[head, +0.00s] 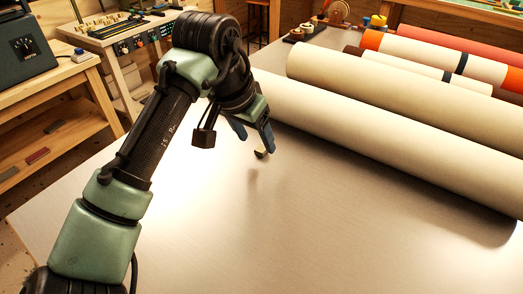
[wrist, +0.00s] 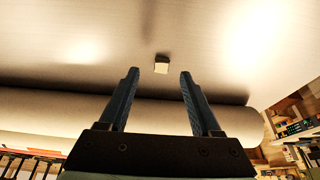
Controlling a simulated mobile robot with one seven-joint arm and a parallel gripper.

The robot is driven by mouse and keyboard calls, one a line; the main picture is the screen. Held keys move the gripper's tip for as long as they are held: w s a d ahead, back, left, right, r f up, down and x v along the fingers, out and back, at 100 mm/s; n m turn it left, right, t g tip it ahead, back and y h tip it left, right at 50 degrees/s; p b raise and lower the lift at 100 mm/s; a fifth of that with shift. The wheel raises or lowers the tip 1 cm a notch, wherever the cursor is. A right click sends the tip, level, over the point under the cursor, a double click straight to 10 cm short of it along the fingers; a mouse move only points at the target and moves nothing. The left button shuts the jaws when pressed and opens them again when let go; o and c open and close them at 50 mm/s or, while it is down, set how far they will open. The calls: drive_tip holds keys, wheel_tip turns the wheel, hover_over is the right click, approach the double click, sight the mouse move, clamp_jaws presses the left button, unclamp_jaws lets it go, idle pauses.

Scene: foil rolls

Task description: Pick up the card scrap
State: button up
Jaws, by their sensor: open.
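In the head view a small pale and dark piece (head: 260,155), seemingly the scrap, shows right by the finger ends. My gripper (head: 254,138) points down over the table, its two blue fingers apart and nothing between them; they also show in the wrist view (wrist: 158,73). Whether the fingertips touch the table I cannot tell.
A long cream roll (head: 390,150) lies close behind my gripper. Another pale roll (head: 390,88) and orange-banded and red rolls lie farther back. Small items (head: 300,32) stand at the table's far end. The table's front and middle (head: 330,235) are clear.

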sight(260, 150)
drive_tip(key=x, duration=0.4)
drive_tip(key=shift+w+a, duration=0.1)
drive_tip(key=shift+r, duration=0.1)
clamp_jaws()
